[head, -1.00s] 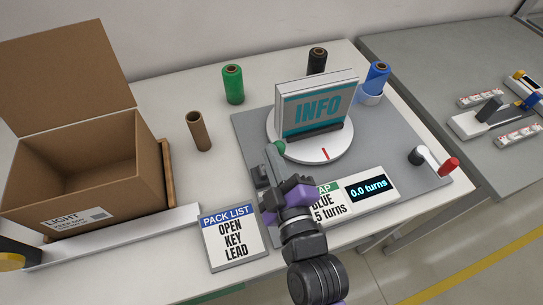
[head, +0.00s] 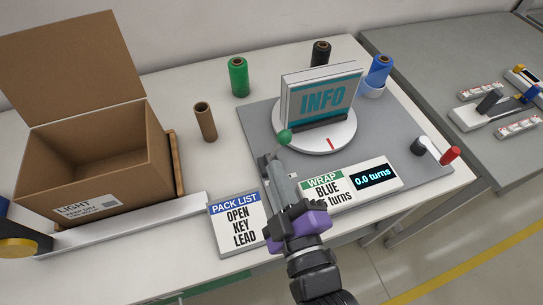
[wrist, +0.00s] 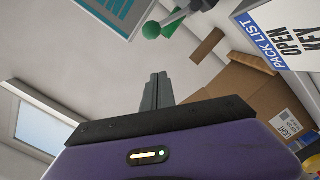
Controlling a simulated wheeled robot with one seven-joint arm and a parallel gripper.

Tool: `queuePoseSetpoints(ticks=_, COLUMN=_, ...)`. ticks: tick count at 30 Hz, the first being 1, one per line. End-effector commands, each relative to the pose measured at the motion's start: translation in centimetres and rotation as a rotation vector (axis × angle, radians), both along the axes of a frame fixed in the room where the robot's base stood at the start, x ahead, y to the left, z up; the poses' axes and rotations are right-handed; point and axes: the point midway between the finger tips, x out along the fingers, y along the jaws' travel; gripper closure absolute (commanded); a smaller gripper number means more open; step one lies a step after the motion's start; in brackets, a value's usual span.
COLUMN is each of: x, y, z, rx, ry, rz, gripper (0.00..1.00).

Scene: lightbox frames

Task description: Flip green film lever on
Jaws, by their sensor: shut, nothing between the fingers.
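The film lever's green ball knob (head: 284,137) stands at the turntable's front-left edge, its short stem leaning from a dark base (head: 265,167) toward the back right. The knob also shows in the wrist view (wrist: 151,30), beyond and above the fingertips. My gripper (head: 276,165) is shut and empty, its grey fingers pointing at the lever base from the front. In the wrist view the closed fingers (wrist: 157,82) appear clear of the knob. In the head view the fingers overlap the lever base, so I cannot tell whether they touch it.
An INFO box (head: 322,100) stands on the white turntable (head: 335,143). Green (head: 238,77), black (head: 320,54) and blue (head: 379,70) film rolls stand behind. A brown tube (head: 205,121), an open carton (head: 95,170), a pack list sign (head: 238,224) and a wrap sign (head: 325,188) surround the lever.

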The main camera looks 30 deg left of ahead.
Motion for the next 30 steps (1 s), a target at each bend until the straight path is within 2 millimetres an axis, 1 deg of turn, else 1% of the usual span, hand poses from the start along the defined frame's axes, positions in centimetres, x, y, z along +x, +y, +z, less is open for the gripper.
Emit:
queuePoseSetpoints(ticks=1, x=-0.6, y=-0.6, z=-0.2, rx=-0.001, ry=0.001, rz=0.0, gripper=1.0)
queuePoseSetpoints(ticks=3, x=-1.1, y=-1.2, z=-0.1, rx=0.0, ry=0.0, rz=0.0, gripper=1.0)
queuePoseSetpoints(ticks=9, x=-1.9, y=-2.1, z=0.1, rx=0.0, ry=0.0, rz=0.001, gripper=1.0)
queuePoseSetpoints(ticks=30, x=-2.0, y=-2.1, z=0.2, rx=0.021, ry=0.017, rz=-0.001, gripper=1.0)
